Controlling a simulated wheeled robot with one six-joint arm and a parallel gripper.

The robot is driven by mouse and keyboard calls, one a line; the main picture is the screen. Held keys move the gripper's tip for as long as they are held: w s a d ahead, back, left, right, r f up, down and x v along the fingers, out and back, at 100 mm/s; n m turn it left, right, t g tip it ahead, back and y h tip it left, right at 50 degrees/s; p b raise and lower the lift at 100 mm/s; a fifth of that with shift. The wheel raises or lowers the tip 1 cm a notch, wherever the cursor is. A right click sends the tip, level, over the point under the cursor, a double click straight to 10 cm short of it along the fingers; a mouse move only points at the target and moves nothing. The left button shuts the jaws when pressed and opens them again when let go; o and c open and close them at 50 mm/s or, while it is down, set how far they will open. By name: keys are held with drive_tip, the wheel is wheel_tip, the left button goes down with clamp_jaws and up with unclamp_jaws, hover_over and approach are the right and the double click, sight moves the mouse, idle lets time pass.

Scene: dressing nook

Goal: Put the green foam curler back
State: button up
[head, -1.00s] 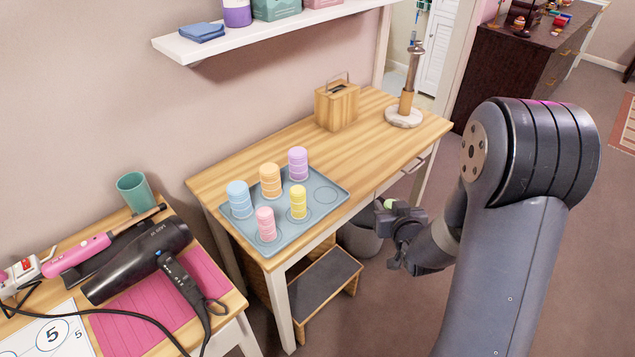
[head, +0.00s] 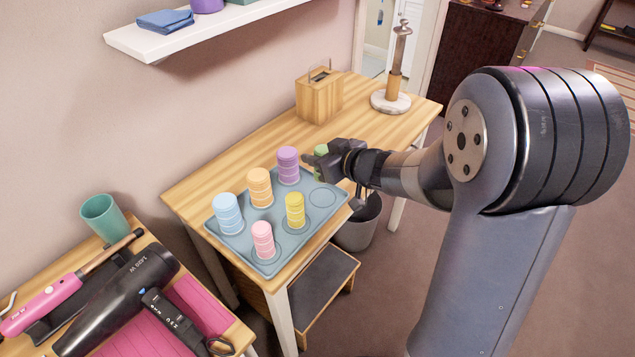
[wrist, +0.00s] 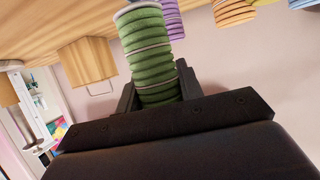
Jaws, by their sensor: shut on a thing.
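The green foam curler (wrist: 149,58) is ribbed and held between the jaws of my gripper (wrist: 160,88) in the wrist view. In the head view my gripper (head: 322,160) is near the back right of the tray, and a bit of the green curler (head: 320,150) shows, mostly hidden by the gripper. The blue-grey tray (head: 286,216) lies on the wooden table. It bears blue (head: 228,212), orange (head: 259,187), purple (head: 288,165), pink (head: 263,239) and yellow (head: 295,209) curlers, all upright. One round spot (head: 322,198) at the tray's right is empty, just below my gripper in the picture.
A wooden box (head: 318,98) and a paper-towel-like stand (head: 390,100) are at the back of the table (head: 240,150). A grey bin (head: 358,225) and a step stool (head: 315,285) are below. A hair dryer (head: 118,300) lies on the left table.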

drive_tip(key=shift+f+b, duration=1.1)
drive_tip(key=shift+f, duration=2.05)
drive_tip(key=shift+f, duration=0.25)
drive_tip(key=o, duration=1)
drive_tip(key=shift+s+d+r, duration=0.1)
drive_tip(key=shift+d+r, duration=0.05)
drive_tip(key=shift+r, duration=0.3)
drive_tip(key=shift+p+v, duration=1.55)
drive_tip(key=shift+v, duration=4.25)
